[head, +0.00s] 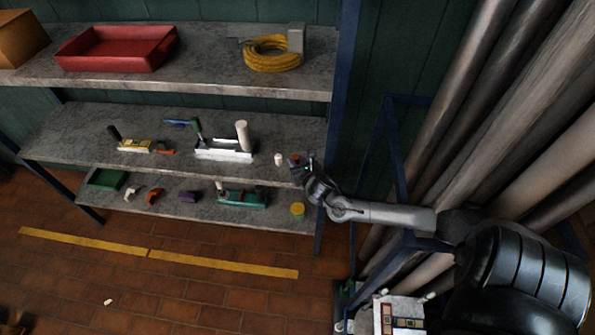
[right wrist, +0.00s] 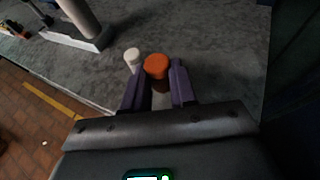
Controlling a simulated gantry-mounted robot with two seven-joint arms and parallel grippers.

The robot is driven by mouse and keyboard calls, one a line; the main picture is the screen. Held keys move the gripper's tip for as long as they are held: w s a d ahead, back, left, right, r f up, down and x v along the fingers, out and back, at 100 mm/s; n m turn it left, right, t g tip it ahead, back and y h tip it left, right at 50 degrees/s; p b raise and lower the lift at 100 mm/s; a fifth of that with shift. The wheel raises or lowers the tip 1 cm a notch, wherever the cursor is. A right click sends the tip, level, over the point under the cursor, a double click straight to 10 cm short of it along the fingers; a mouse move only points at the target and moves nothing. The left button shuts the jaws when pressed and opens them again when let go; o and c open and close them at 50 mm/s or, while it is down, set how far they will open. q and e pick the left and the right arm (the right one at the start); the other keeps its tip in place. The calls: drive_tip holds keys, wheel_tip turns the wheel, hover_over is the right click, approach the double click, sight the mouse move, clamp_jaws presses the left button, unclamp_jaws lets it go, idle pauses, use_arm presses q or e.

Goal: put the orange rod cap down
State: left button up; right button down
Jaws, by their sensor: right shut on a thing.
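The orange rod cap (right wrist: 156,67) is between the two purple fingers of my right gripper (right wrist: 158,88) in the right wrist view. The fingers are shut on it, over the right end of the middle shelf (head: 75,132). In the head view the cap shows as a small orange spot (head: 295,159) beside my right gripper (head: 299,171). Whether the cap touches the shelf I cannot tell. A white cap (right wrist: 132,56) stands just left of it, and it also shows in the head view (head: 279,159). My left gripper is not in view.
A white base with a pale upright post (head: 242,137) stands left of the white cap. The upper shelf holds a red tray (head: 117,49) and a yellow coil (head: 271,55). A blue shelf upright (head: 337,105) is close to my right arm. Bare shelf surface lies behind the cap.

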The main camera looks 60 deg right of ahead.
drive_tip(key=shift+d+f+b, duration=0.2)
drive_tip(key=shift+f+b, duration=0.8)
drive_tip(key=shift+f, duration=1.15)
drive_tip(key=shift+w+r, duration=0.1)
drive_tip(key=shift+r, duration=0.05)
drive_tip(key=shift+d, duration=0.1)
drive_tip(key=c, duration=0.9)
unclamp_jaws()
